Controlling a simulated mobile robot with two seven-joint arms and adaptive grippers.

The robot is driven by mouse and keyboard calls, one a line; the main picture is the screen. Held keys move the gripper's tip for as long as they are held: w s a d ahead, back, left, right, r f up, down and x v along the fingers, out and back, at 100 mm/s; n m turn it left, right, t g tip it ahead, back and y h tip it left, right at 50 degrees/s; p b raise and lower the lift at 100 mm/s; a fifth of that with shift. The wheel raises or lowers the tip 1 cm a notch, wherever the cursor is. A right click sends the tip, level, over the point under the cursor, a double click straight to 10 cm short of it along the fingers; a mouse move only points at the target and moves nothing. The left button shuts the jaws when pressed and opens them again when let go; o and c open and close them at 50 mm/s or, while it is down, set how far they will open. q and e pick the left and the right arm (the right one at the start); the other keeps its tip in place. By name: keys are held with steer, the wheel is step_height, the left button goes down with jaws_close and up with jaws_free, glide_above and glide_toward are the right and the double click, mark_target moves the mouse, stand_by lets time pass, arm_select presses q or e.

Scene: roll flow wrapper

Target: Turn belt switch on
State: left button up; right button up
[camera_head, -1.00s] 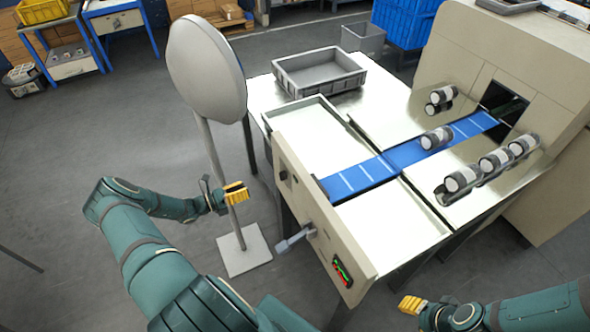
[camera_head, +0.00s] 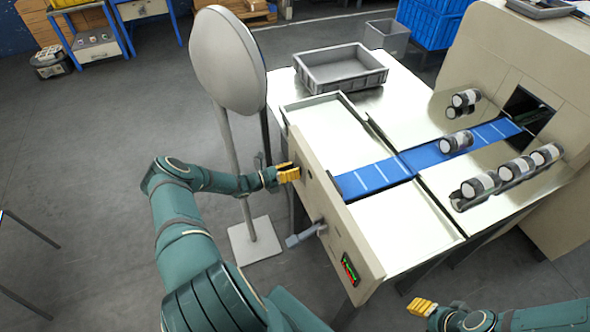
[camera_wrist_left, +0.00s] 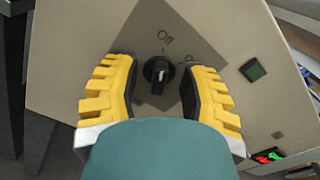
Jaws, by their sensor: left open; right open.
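The belt switch (camera_wrist_left: 158,72) is a black rotary knob on the beige front panel (camera_wrist_left: 80,50), seen in the left wrist view. Its white pointer mark is close to upright, below the printed word "Off". My left gripper (camera_wrist_left: 160,92) is open, with its yellow fingers on either side of the knob and apart from it. In the head view my left gripper (camera_head: 290,173) is at the left end of the panel (camera_head: 335,225) and hides the knob. My right gripper (camera_head: 420,307) is open and empty in front of the machine's right part. The blue belt (camera_head: 375,175) runs behind the panel.
A round disc on a stand (camera_head: 228,60) is close beside my left arm. Rolls (camera_head: 480,186) lie near the belt.

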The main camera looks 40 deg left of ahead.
arm_select(q)
steer(key=shift+w+d, duration=0.2)
steer(key=shift+w, duration=0.15)
jaws_close()
steer(key=shift+r, duration=0.1)
